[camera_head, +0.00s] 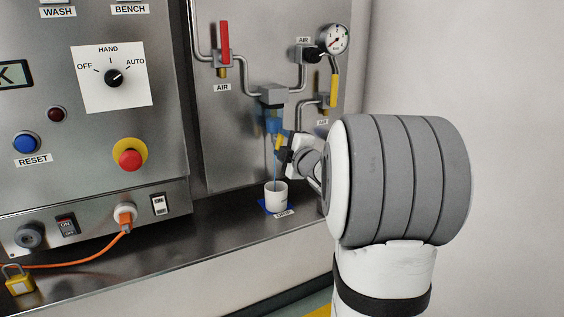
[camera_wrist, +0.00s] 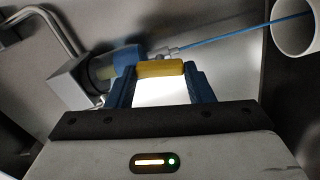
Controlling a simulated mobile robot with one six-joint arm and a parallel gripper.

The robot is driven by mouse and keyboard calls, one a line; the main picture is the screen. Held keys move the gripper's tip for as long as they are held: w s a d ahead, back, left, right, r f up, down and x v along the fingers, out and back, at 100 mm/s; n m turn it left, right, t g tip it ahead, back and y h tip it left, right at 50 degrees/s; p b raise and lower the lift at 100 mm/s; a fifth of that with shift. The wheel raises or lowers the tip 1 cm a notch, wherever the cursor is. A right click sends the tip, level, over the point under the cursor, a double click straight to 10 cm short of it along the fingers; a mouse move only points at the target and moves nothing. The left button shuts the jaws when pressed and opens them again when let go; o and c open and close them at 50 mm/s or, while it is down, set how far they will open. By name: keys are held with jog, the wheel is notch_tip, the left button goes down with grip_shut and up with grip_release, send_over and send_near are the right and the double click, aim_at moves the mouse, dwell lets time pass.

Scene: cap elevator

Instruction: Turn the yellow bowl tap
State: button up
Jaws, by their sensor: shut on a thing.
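The yellow bowl tap (camera_wrist: 160,69) sits under the blue filter bowl (camera_wrist: 125,60) in the wrist view. In the head view the yellow tap (camera_head: 278,144) shows beside my gripper (camera_head: 284,155), below the blue bowl (camera_head: 273,125). My gripper (camera_wrist: 162,78) is shut on the yellow tap, with its two blue fingers at either end of it. A thin blue tube (camera_head: 275,170) runs down from the bowl's outlet to a white cup (camera_head: 276,193). The cup also shows at the upper right of the wrist view (camera_wrist: 283,38).
A red-handled valve (camera_head: 224,42), a gauge (camera_head: 335,39) and another yellow handle (camera_head: 334,90) are on the panel around the bowl. An orange cable (camera_head: 100,254) lies at the left.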

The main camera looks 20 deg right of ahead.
jog(key=shift+f+n+b, duration=0.2)
jog(key=shift+n+b, duration=1.1)
jog(key=shift+b, duration=0.15)
jog(key=shift+c, duration=0.2)
jog(key=shift+r, duration=0.1)
jog(key=o, duration=1)
jog(key=s, duration=0.7)
jog(key=shift+s+p, duration=0.4)
jog(key=shift+p, duration=0.05)
jog(key=shift+d, duration=0.1)
